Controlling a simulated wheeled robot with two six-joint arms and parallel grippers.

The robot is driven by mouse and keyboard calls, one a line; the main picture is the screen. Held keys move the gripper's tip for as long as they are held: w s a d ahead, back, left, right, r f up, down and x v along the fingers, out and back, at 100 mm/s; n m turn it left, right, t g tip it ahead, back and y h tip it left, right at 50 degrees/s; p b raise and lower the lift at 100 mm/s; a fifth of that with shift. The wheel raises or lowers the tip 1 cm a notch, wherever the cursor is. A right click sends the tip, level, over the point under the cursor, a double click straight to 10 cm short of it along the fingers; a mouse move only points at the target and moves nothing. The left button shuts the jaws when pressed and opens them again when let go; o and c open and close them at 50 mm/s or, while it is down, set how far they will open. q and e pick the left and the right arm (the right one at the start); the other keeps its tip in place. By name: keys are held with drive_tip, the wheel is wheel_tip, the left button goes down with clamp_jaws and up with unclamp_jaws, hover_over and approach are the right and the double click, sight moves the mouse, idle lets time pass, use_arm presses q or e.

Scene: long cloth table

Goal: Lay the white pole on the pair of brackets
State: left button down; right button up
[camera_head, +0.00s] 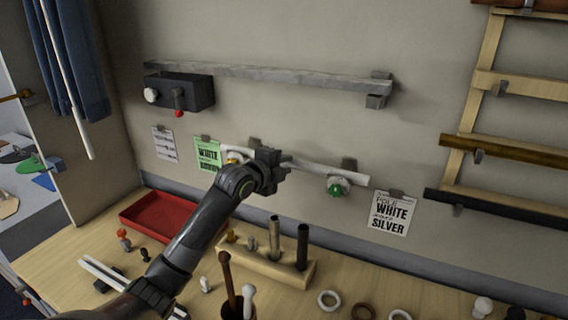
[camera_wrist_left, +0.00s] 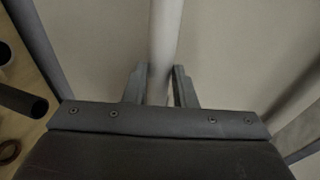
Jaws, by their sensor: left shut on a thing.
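The white pole (camera_head: 315,168) runs almost level along the wall, sloping slightly down to the right. My left gripper (camera_head: 272,168) is shut on its middle part. In the left wrist view the pole (camera_wrist_left: 164,35) passes between the two fingertips (camera_wrist_left: 160,85). My right gripper is out of view.
A green knob (camera_head: 337,188) shows below the right bracket. Paper cards (camera_head: 390,212) hang on the wall. A wooden holder (camera_head: 285,268) with upright tubes, a red tray (camera_head: 158,215) and several rings (camera_head: 328,299) are on the table. A grey rail (camera_head: 270,74) is above.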

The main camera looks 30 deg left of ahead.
use_arm(q)
drive_tip(key=c, duration=1.1)
unclamp_jaws()
drive_tip(key=shift+s, duration=0.1)
drive_tip(key=shift+s+r, duration=0.1)
drive_tip(key=shift+s, duration=0.45)
drive_tip(key=b+v, duration=0.4)
drive_tip(key=v, duration=1.2)
drive_tip(key=shift+s+r, duration=0.1)
